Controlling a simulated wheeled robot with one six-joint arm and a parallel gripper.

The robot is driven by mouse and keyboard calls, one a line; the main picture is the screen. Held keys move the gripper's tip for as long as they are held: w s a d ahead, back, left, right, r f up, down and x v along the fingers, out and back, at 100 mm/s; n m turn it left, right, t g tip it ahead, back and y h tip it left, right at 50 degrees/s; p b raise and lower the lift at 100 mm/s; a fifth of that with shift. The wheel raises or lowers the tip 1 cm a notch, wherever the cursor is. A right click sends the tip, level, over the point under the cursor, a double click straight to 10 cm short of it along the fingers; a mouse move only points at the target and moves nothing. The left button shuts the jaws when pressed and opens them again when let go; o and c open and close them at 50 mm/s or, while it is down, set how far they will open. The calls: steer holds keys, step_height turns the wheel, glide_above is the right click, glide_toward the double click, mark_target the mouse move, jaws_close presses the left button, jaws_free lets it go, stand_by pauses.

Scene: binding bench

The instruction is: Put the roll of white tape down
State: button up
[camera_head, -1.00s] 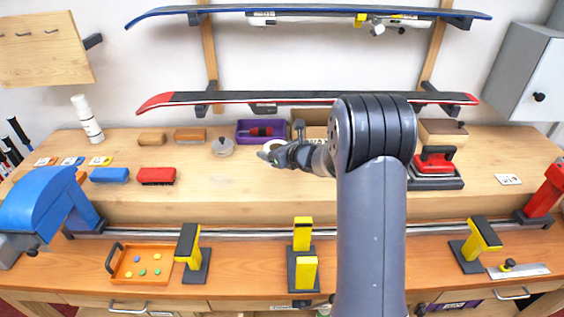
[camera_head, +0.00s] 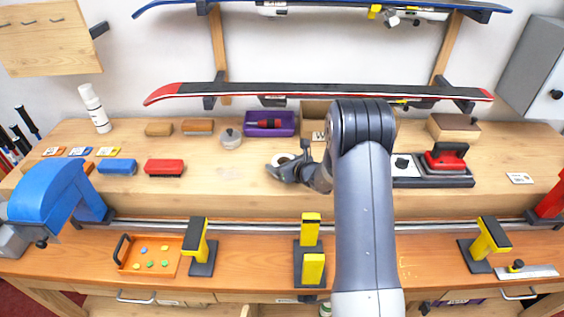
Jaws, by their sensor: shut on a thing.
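The roll of white tape (camera_head: 281,158) is partly hidden behind my gripper (camera_head: 279,169), low over the raised wooden shelf of the bench (camera_head: 225,190). My gripper is shut on the roll, with the arm coming in from the right. Only the roll's pale upper edge shows. I cannot tell whether the roll touches the wood.
A purple tray (camera_head: 283,124) with a red tool and a round grey-lidded tin (camera_head: 231,138) stand close behind and left. A red brush (camera_head: 164,167) lies further left. A red iron (camera_head: 446,157) stands right. Bare wood lies left of my gripper.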

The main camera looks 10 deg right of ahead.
steer(key=shift+f, duration=0.15)
steer(key=o, duration=1)
steer(key=shift+r, duration=0.2)
steer(key=b+v, duration=0.2)
steer(key=v, duration=1)
steer(key=shift+s+f+b, duration=0.1)
steer(key=shift+f+b, duration=0.05)
steer(key=shift+b, duration=0.2)
steer(key=shift+d, duration=0.1)
